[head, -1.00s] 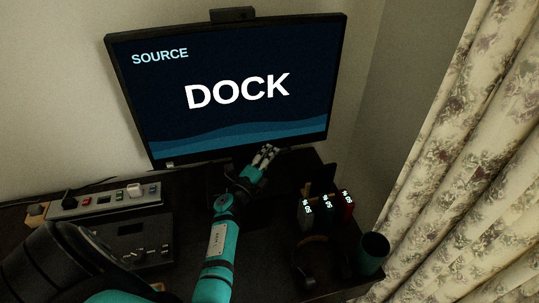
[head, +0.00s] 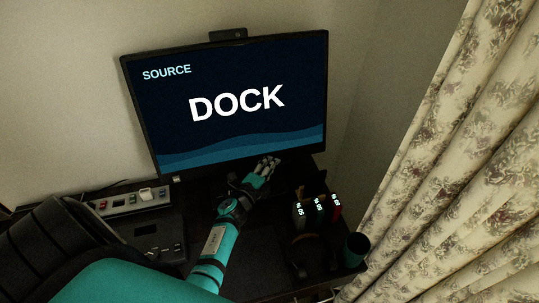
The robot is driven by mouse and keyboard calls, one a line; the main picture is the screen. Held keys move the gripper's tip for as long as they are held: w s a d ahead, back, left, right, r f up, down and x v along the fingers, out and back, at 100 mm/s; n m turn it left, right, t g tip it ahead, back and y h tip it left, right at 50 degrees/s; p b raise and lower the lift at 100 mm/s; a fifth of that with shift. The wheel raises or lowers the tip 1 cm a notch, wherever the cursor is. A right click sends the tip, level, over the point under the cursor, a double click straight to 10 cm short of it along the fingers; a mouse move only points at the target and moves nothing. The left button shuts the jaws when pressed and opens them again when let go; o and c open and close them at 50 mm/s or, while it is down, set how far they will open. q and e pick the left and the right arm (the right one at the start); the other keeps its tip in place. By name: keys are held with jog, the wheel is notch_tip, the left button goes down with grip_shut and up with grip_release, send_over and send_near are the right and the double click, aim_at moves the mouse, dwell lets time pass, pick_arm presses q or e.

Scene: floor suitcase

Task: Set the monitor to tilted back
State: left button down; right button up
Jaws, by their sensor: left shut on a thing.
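The monitor (head: 228,104) stands at the back of the desk, its screen lit with "SOURCE" and "DOCK". Its top edge looks only somewhat wider than its bottom edge, and the screen leans back a little. My left gripper (head: 266,168) is at the middle-right of the monitor's bottom edge, shut on that edge, with its fingertips in front of the lower bezel. The monitor's stand is dark and mostly hidden behind my left arm. My right gripper is not in view.
A power strip (head: 122,204) and a dark control box (head: 148,243) lie left of my arm. Several small labelled items (head: 319,207), headphones (head: 299,268) and a teal-rimmed cup (head: 355,247) stand on the right. A floral curtain (head: 440,170) hangs at the right.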

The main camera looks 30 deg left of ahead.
pick_arm(q)
jog(key=shift+s+d+f, duration=0.2)
jog(key=shift+d+f, duration=0.05)
jog(key=shift+d, duration=0.05)
jog(key=c, duration=1.7)
grip_release()
jog(key=o, duration=0.3)
jog(key=shift+r, duration=0.3)
jog(key=shift+s+a, duration=0.1)
jog(key=s+d+r, duration=0.1)
jog(key=s, duration=1.1)
jog(key=shift+w, duration=0.1)
